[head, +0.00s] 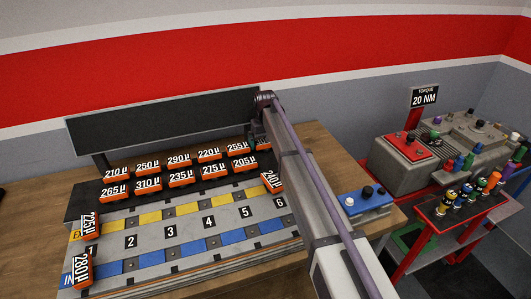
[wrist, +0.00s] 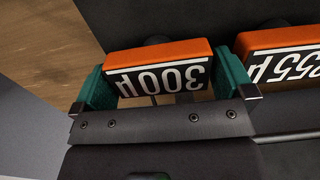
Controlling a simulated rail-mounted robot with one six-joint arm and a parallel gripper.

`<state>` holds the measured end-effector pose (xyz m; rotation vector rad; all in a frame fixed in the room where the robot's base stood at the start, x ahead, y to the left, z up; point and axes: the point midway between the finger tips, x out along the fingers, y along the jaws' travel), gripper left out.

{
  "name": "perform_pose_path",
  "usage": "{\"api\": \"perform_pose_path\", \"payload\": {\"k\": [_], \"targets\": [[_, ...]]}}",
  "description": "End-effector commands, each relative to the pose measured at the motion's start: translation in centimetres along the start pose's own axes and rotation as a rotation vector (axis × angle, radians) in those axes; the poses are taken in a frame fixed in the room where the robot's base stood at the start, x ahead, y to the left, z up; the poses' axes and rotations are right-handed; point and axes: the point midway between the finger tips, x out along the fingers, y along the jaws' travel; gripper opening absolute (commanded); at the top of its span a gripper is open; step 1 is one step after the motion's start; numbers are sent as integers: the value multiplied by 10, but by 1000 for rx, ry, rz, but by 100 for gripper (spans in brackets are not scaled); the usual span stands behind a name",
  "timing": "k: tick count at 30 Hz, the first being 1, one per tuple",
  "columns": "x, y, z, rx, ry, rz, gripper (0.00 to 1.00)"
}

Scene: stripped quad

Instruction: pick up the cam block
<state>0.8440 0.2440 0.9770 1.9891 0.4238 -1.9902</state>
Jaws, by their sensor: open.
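An orange-topped block with a black label reading 300µ (wrist: 158,62) sits in the wrist view, its label upside down. My gripper (wrist: 162,80) is open around it. One green finger pad is at the block's left end and the other at its right end, with little gap; whether they touch it I cannot tell. Similar labelled blocks stand in two rows on the black rack, such as the 235µ block (head: 181,175). No block is marked by name as the cam block.
A 255µ block (wrist: 285,62) stands close beside the right finger. The grey plate (head: 190,222) has numbered places with yellow and blue strips. A blue block with knobs (head: 364,201) is right of my arm.

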Motion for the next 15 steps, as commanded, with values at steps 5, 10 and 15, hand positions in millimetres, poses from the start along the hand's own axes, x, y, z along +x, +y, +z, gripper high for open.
{"api": "perform_pose_path", "payload": {"k": [5, 10, 15], "targets": [[-3, 0, 0, 0, 0, 0, 97], [-3, 0, 0, 0, 0, 0, 81], [-3, 0, 0, 0, 0, 0, 65]]}}
